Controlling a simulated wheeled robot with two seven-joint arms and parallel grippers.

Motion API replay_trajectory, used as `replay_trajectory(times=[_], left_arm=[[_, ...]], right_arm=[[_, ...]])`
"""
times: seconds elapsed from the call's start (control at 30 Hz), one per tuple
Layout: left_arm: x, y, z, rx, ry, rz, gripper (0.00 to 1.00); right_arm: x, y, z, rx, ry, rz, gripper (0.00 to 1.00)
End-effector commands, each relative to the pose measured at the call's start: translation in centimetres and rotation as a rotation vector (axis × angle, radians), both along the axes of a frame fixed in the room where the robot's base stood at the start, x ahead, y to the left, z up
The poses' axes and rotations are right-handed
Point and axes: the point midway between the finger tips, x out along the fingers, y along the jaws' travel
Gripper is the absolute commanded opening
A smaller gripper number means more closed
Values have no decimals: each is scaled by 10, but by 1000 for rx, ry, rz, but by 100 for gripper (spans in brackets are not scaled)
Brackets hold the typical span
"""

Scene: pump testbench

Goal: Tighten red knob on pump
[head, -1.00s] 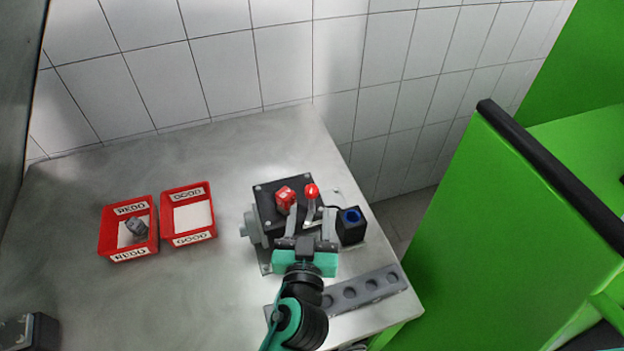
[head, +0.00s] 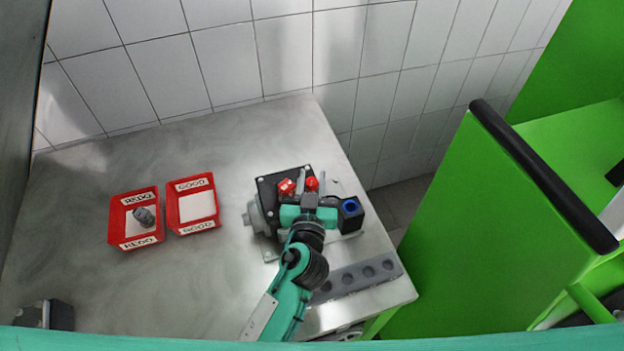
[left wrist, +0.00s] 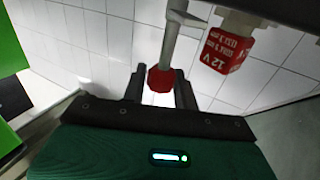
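The pump (head: 266,190) is a dark block with a grey housing on the right part of the table. Its red knob (head: 312,184) tops a grey lever and also shows in the left wrist view (left wrist: 160,78). My left gripper (head: 312,192) is at the pump, partly covering it. In the left wrist view, its dark fingers (left wrist: 160,88) are apart, one on each side of the knob. Whether they touch it is hard to tell. A red block marked 12 V (left wrist: 228,50) sits beside the knob. My right gripper is not in view.
A black box with a blue round opening (head: 350,207) stands right of the gripper. A grey strip with several holes (head: 357,279) lies in front. Red REDO (head: 115,222) and GOOD (head: 172,207) trays stand left; REDO holds a grey part (head: 145,215). The table's middle is clear.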

Motion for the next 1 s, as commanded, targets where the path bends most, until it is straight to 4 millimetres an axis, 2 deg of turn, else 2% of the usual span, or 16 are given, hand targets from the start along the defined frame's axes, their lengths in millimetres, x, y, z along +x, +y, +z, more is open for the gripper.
replay_trajectory(times=[0.03, 0.1, 0.13, 0.53, 1.0], left_arm=[[0, 0, 0, 0, 0, 0, 19], [0, 0, 0, 0, 0, 0, 5], [0, 0, 0, 0, 0, 0, 4], [0, 1, 3, 2, 0, -78, 4], [1, 3, 5, 11, -3, -466, 4]], right_arm=[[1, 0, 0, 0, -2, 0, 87], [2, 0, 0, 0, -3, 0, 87], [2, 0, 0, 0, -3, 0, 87], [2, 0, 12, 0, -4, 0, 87], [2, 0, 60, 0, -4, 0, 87]])
